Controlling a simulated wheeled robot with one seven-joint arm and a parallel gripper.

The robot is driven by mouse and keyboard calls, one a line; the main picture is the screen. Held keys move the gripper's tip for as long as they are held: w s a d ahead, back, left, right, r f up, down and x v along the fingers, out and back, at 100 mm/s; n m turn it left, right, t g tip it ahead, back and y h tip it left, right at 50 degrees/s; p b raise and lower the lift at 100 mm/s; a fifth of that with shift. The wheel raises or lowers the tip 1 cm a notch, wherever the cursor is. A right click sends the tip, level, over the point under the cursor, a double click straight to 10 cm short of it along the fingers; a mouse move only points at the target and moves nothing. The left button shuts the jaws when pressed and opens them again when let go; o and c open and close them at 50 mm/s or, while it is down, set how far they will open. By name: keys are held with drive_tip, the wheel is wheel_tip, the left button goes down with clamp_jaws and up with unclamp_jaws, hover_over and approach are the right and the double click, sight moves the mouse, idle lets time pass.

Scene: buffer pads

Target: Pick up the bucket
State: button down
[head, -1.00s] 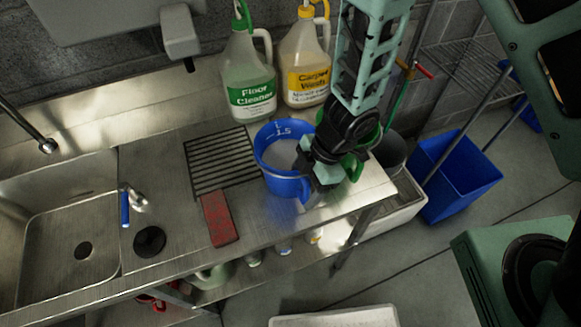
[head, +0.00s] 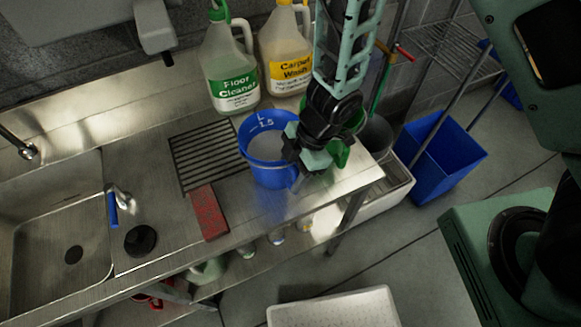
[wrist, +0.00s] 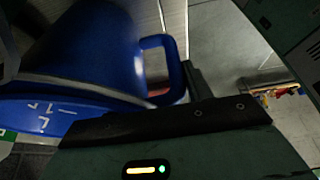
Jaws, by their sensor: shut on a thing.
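The blue bucket (head: 270,174), a jug with white measure marks and a side handle, is at the right end of the steel counter. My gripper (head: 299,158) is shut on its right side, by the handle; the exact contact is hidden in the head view. In the wrist view the bucket (wrist: 95,45) fills the upper left, with its looped handle (wrist: 178,72) beside a dark finger. A blue reflection shows on the counter below the bucket. I cannot tell whether its base touches the counter.
A black drain grate (head: 205,155) and red block (head: 209,212) lie left of the bucket. Floor cleaner (head: 231,75) and carpet wash (head: 287,60) jugs stand behind. A green container (head: 340,152) is close right. A larger blue bin (head: 440,160) stands on the floor.

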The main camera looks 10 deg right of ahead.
drive_tip(key=shift+a+r+p, duration=0.1)
drive_tip(key=shift+r+p, duration=0.2)
drive_tip(key=shift+r, duration=0.85)
wheel_tip(320, 180, up, 15)
drive_tip(key=p, duration=0.5)
drive_tip(key=shift+r, duration=0.3)
drive_tip(key=c, duration=1.4)
unclamp_jaws()
clamp_jaws()
